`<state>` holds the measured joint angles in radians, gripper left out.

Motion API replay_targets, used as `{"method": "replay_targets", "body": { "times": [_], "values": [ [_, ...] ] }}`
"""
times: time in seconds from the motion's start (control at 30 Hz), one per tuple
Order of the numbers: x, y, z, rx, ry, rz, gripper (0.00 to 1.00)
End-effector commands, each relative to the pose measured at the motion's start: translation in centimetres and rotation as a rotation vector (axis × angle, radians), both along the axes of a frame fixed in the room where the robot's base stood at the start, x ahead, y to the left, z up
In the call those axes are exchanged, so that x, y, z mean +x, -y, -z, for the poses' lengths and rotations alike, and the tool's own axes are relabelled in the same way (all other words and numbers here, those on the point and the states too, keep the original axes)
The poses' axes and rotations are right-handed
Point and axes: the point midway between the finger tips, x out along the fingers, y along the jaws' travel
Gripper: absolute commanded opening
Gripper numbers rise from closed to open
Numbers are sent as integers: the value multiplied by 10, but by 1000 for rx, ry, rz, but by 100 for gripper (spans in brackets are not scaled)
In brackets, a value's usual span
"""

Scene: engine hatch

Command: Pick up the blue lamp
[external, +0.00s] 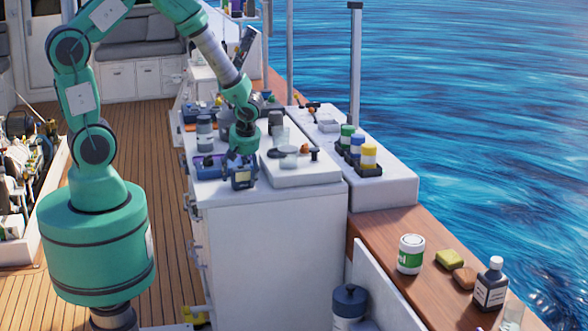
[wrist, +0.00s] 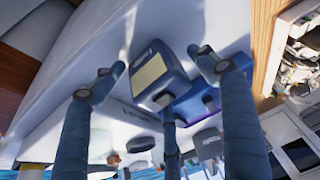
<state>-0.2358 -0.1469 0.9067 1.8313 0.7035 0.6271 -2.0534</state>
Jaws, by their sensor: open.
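The blue lamp (external: 240,179), a small dark blue box with a pale yellow panel, stands at the near left edge of the white counter. It also shows in the wrist view (wrist: 152,80), between my spread fingers. My gripper (external: 239,158) points down right over the lamp in the external view and hides part of it. In the wrist view, my gripper (wrist: 157,70) is open, with a finger on each side of the lamp and another finger below it in the picture. I cannot tell whether any finger touches it.
Coloured bottles (external: 357,150) stand farther right. The counter's front edge (external: 270,203) is close.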

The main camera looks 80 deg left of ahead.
Motion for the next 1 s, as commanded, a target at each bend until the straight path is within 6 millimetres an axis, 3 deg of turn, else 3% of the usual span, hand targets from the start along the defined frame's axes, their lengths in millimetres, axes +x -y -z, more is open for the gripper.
{"method": "replay_targets", "body": {
  "times": [0.13,0.4,0.83,0.9,1.0],
  "values": [
    [0,0,0,0,0,0,71],
    [0,0,0,0,-1,0,18],
    [0,0,-2,0,-1,0,16],
    [0,0,-4,0,-1,0,3],
    [0,0,-11,0,-1,0,0]
  ]
}}
